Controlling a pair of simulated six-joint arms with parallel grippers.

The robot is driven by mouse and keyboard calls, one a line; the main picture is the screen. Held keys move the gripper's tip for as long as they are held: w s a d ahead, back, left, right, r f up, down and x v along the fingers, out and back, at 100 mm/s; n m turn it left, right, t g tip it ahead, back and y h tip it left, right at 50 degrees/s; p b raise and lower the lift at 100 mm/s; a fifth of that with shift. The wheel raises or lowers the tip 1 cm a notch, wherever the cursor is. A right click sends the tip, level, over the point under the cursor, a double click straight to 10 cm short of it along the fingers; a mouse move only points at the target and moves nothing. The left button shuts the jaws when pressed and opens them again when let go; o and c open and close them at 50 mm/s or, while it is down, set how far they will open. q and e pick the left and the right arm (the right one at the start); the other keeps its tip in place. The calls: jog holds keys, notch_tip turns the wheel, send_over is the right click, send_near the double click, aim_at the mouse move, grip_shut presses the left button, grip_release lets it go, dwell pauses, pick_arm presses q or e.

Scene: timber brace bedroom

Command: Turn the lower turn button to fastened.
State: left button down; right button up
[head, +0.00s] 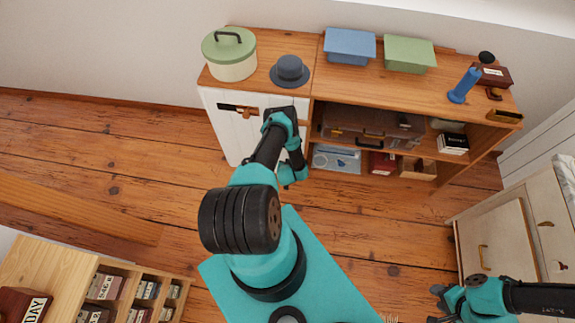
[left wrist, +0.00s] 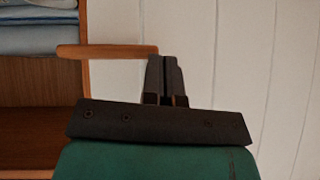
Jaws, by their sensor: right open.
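The white planked door (head: 226,125) is at the left end of the wooden cabinet. In the left wrist view, a brown wooden bar, which looks like the lower turn button (left wrist: 107,51), lies level across the cabinet's post and onto the white door (left wrist: 240,70). My left gripper (left wrist: 165,62) looks shut and empty. Its fingertips are right beside the bar's right end; I cannot tell whether they touch. In the head view my left arm hides the lower turn button. My right gripper (head: 440,302) is open and empty at the lower right, away from the door.
A lidded green pot (head: 230,58), a grey hat (head: 289,72) and blue and green boxes stand on the cabinet top. Open shelves right of the door hold cases and books. A pale cabinet (head: 495,235) stands at the right.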

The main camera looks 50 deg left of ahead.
pick_arm(q)
jog(key=shift+r, duration=0.6)
jog(key=a+r+v, duration=0.2)
jog(key=v, duration=1)
jog(key=shift+r, duration=0.3)
jog(key=shift+w+d, duration=0.15)
